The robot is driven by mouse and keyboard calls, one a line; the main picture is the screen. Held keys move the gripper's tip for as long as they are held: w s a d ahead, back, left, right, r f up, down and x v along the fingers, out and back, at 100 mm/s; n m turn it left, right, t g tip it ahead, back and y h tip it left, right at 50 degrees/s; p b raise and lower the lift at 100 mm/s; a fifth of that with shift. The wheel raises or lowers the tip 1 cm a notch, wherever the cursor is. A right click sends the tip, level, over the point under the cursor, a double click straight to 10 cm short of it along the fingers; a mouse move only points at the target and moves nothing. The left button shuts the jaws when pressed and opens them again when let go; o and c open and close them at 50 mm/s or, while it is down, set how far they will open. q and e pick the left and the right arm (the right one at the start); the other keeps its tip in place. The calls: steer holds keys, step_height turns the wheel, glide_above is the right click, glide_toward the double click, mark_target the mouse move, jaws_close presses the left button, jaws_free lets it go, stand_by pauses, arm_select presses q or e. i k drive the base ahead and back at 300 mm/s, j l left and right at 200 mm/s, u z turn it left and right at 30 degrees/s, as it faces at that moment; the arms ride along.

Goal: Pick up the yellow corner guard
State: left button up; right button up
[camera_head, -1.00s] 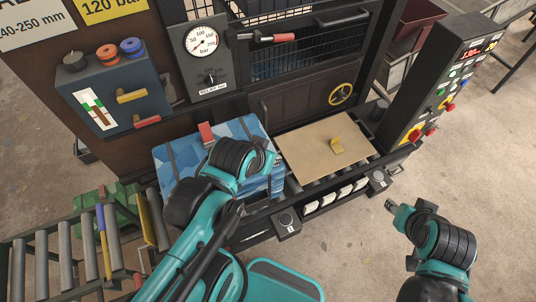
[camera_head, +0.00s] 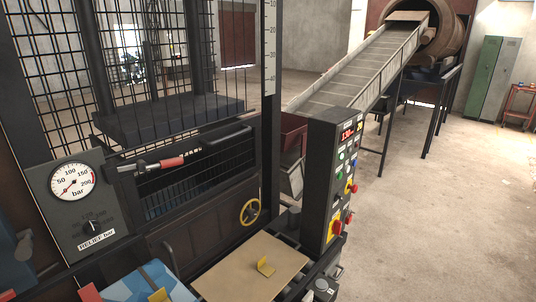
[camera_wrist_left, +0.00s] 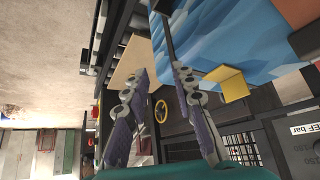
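A second yellow piece (camera_head: 160,295) shows at the blue patterned bale (camera_head: 135,285), cut by the frame's lower edge. In the left wrist view a yellow angled piece (camera_wrist_left: 230,83) sits at the edge of the blue bale (camera_wrist_left: 225,40). My left gripper (camera_wrist_left: 160,75) is open, with nothing seen between its fingers. The yellow piece is just right of the right-hand finger, outside the gap; contact cannot be told. My right gripper is out of view.
The press's gauge panel (camera_head: 78,205) stands at left and its control box (camera_head: 333,180) at right. A red-gripped handle (camera_head: 165,163) juts from the mesh guard. A yellow handwheel (camera_head: 250,211) is behind the board. Open floor (camera_head: 440,200) lies at right.

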mark_target(262, 267)
steer(key=i+l+u, duration=0.25)
steer(key=i+l, duration=0.25)
steer(key=l, duration=0.2)
steer(key=i+l+u, duration=0.15)
steer(key=l, duration=0.25)
steer(key=i+l+u, duration=0.1)
steer(key=i+l, duration=0.2)
steer(key=l, duration=0.1)
